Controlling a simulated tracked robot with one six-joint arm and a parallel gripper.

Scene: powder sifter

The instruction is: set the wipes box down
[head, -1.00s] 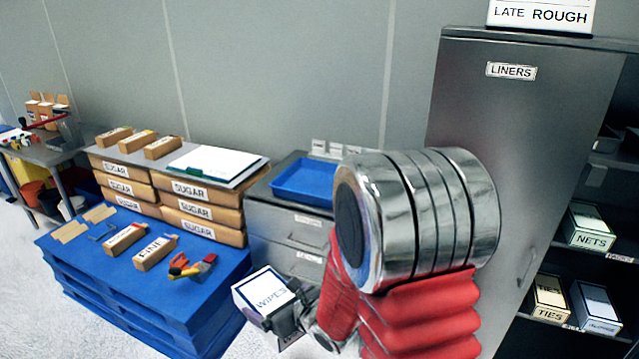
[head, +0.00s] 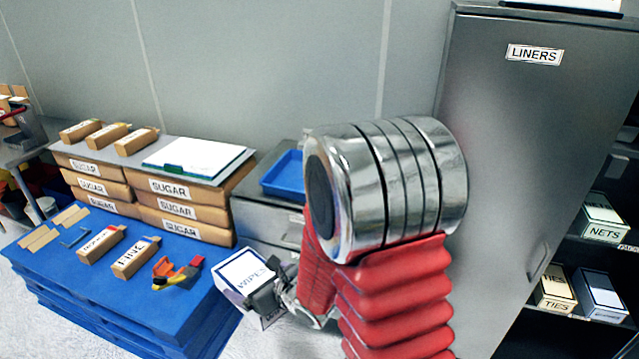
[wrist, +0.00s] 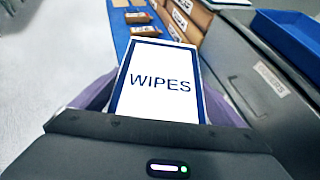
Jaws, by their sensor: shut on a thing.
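The wipes box (head: 243,272) is white with a dark blue edge and the word WIPES on its top. My gripper (head: 270,290) is shut on it and holds it at the right edge of the blue pallet (head: 50,270), in front of the grey drawer unit. In the wrist view the wipes box (wrist: 160,85) fills the middle between the fingers, label upright. Whether the box touches anything beneath is hidden.
Sugar boxes (head: 180,208) are stacked at the pallet's back, with a clipboard (head: 195,157) on top. Cartons (head: 136,257) and an orange-red tool (head: 177,273) lie on the pallet. A blue tray (head: 283,175) sits on the drawer unit (head: 262,222). The liners cabinet (head: 530,130) stands right.

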